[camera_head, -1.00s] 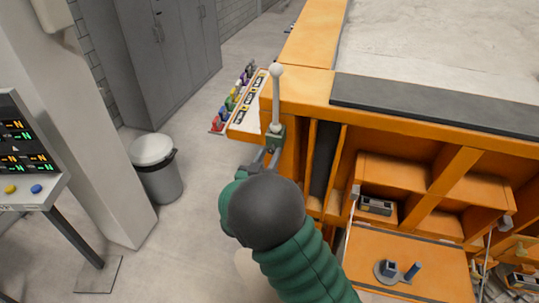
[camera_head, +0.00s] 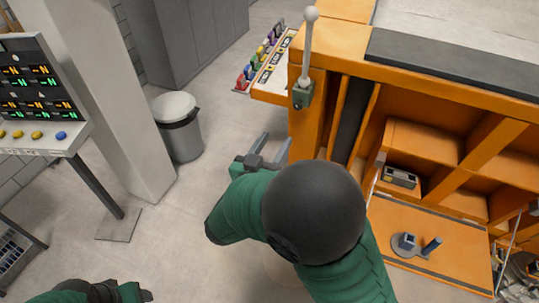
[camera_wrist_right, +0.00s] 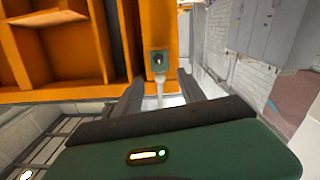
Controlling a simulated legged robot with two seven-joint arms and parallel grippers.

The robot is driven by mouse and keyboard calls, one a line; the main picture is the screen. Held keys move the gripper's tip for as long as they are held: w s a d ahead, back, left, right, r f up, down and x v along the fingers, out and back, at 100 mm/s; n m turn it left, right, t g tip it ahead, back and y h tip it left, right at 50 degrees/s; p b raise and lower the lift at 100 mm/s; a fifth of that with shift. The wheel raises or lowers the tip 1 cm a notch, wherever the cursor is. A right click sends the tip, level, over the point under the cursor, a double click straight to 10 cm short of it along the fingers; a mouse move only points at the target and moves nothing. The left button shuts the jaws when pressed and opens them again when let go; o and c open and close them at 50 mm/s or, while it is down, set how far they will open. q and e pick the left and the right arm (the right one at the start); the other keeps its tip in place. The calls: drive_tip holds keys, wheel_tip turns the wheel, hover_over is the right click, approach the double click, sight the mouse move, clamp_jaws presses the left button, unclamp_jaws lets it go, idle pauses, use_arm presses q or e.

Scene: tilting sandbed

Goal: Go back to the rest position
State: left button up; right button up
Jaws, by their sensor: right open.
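A lever with a pale rod and round white knob (camera_head: 309,40) stands on a green base (camera_head: 302,95) at the corner of the orange sandbed frame (camera_head: 345,62). My right gripper (camera_head: 276,142) is open and empty, in front of and below the lever, apart from it in the head view. In the right wrist view, its two dark fingers (camera_wrist_right: 161,88) spread apart, with the lever's green base (camera_wrist_right: 160,62) beyond them. My left arm's green and dark end (camera_head: 112,292) shows at the lower left edge; its finger opening is unclear.
A grey bin (camera_head: 178,128) stands beside a pale column (camera_head: 125,110). A control panel (camera_head: 38,95) with lit displays is at the left. A shelf of coloured handles (camera_head: 268,62) is behind the lever. Floor between bin and frame is clear.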

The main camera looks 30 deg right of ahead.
drive_tip(key=v, duration=0.2)
drive_tip(key=shift+s+a, duration=0.2)
drive_tip(key=shift+a, duration=0.1)
drive_tip(key=shift+d, duration=0.1)
drive_tip(key=w+a+f+n+t+y+b, duration=0.25)
drive_tip(key=w+f+y, duration=0.25)
drive_tip(key=f+y, duration=0.25)
drive_tip(key=s+a+f+n+g+y+b, duration=0.2)
drive_tip(key=a+f+n+g+y+b, duration=0.3)
drive_tip(key=f, duration=0.5)
drive_tip(key=s+d+f+g, duration=0.2)
drive_tip(key=s+f+g, duration=0.1)
drive_tip(key=s, duration=0.5)
drive_tip(key=s+d+f+n+g+y, duration=0.1)
drive_tip(key=s+d+f+g, duration=0.1)
drive_tip(key=s+f, duration=0.4)
drive_tip(key=shift+s+d+g+b, duration=0.3)
drive_tip(key=shift+s+g+b, duration=0.25)
drive_tip(key=shift+s, duration=0.65)
